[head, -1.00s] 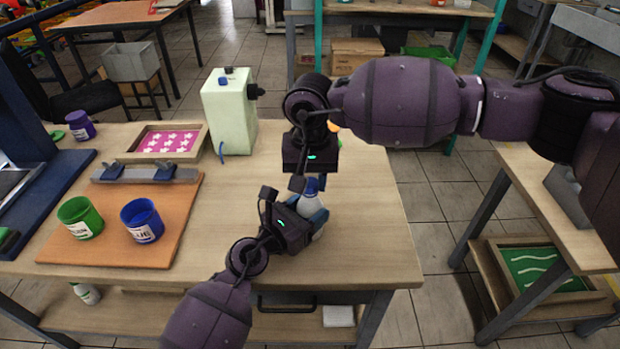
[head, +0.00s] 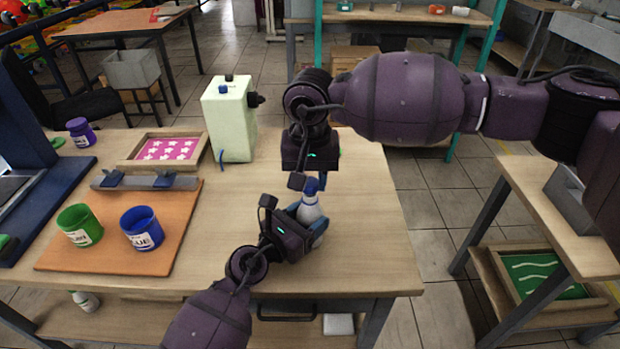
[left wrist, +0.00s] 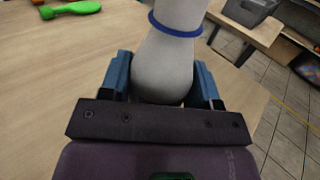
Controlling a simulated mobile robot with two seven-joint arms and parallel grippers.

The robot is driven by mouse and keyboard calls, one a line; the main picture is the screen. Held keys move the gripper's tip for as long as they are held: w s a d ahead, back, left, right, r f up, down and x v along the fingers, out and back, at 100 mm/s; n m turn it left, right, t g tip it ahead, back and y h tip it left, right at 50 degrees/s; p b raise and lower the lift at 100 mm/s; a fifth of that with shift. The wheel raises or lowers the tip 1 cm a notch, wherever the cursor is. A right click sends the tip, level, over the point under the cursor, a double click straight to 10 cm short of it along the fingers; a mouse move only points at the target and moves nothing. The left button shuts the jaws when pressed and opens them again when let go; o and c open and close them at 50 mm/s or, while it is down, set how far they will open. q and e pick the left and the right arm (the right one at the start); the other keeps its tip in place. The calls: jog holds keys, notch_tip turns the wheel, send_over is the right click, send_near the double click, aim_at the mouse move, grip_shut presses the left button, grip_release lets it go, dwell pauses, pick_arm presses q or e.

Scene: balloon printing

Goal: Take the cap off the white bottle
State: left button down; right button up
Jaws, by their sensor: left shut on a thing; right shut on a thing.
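The white bottle (head: 312,212) stands near the right front of the wooden table. My left gripper (head: 308,223) is shut around its lower body with blue fingers. In the left wrist view the bottle (left wrist: 165,65) sits between both fingers, with a blue ring around its narrower neck; its top is out of frame. My right gripper (head: 310,182) points down from above and is shut on the blue cap (head: 311,188). The cap is directly over the bottle's top. I cannot tell whether a gap separates them.
A pale green box-shaped container (head: 229,120) stands behind to the left. Blue (head: 142,228) and green (head: 80,225) cups sit on an orange board (head: 115,258). A pink star-patterned framed screen (head: 170,148) lies behind them. The table right of the bottle is clear.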

aim_at(310, 182)
jog(key=shift+r, duration=2)
pick_arm(q)
jog(key=shift+c, duration=1.3)
grip_release()
